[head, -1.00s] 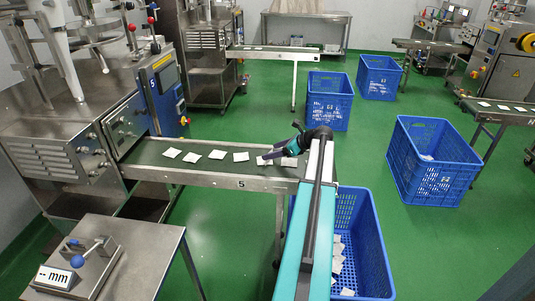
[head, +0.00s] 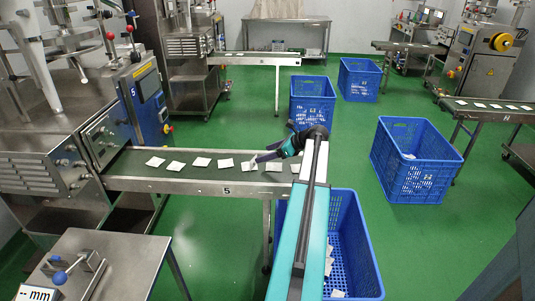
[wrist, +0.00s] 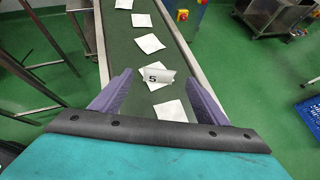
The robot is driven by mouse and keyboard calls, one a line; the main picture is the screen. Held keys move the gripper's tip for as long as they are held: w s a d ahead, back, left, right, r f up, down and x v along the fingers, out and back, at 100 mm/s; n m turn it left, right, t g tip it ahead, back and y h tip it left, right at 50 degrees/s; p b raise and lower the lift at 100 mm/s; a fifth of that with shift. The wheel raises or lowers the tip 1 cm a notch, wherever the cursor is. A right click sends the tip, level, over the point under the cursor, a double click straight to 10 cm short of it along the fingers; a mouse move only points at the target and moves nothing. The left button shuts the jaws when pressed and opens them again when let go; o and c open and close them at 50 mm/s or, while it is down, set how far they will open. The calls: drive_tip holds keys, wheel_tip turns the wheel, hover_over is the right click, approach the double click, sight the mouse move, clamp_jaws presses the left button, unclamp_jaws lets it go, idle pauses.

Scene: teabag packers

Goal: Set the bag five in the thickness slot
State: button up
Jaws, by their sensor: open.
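Bag five (wrist: 157,77), a flat white teabag with a raised tag marked 5, lies on the dark conveyor belt in the wrist view. My gripper (wrist: 159,80) is open, with its purple fingers on either side of the bag and apart from it. In the head view the fingers (head: 264,156) point left, low over the belt, near the bag (head: 249,166). The thickness gauge (head: 66,282), with a blue-knobbed lever and a white mm display, sits on a steel table at lower left. It is partly cut off by the frame, and its slot cannot be made out.
Several other white bags (head: 200,162) lie along the belt (head: 130,160). A blue crate (head: 357,240) holding bags stands beside the belt's end, partly behind my arm. Machine 5 (head: 140,90) stands at the belt's left end. Green floor is open beyond the belt.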

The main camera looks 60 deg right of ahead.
drive_tip(key=shift+o, duration=1.2)
drive_tip(key=d+r+m+t+h, duration=0.1)
drive_tip(key=d+r+m+h, duration=0.45)
drive_tip(key=d, duration=0.35)
drive_tip(key=d+r+m+t+h, duration=0.2)
drive_tip(key=d+r+m+h, duration=0.4)
drive_tip(key=d, duration=0.4)
drive_tip(key=s+d+r+m+g+h, duration=0.1)
drive_tip(key=s+d+m+g+h, duration=0.2)
drive_tip(key=s+d+m+g, duration=0.45)
drive_tip(key=s+d+m+g+h, duration=0.2)
drive_tip(key=s+m+g+h, duration=0.15)
drive_tip(key=s+m, duration=0.5)
drive_tip(key=s+a+f+m+g+y, duration=0.1)
drive_tip(key=a+f+m+g+y, duration=0.3)
drive_tip(key=f+m, duration=0.3)
drive_tip(key=w+a+f+m+t+y+p, duration=0.1)
drive_tip(key=w+a+f+y, duration=0.15)
drive_tip(key=a+y, duration=0.2)
drive_tip(key=w+a+f+m+t+y, duration=0.1)
drive_tip(key=w+a+f+y, duration=0.15)
drive_tip(key=a, duration=0.25)
drive_tip(key=w+a+r+t+y+p, duration=0.1)
drive_tip(key=w+a+r+t+y, duration=0.2)
drive_tip(key=w+a, duration=1)
wheel_tip(320, 180, up, 4)
drive_tip(key=a+y, duration=0.2)
drive_tip(key=y, duration=0.1)
drive_tip(key=shift+w+a+t+p, duration=0.15)
drive_tip(key=shift+w+t+p, duration=0.15)
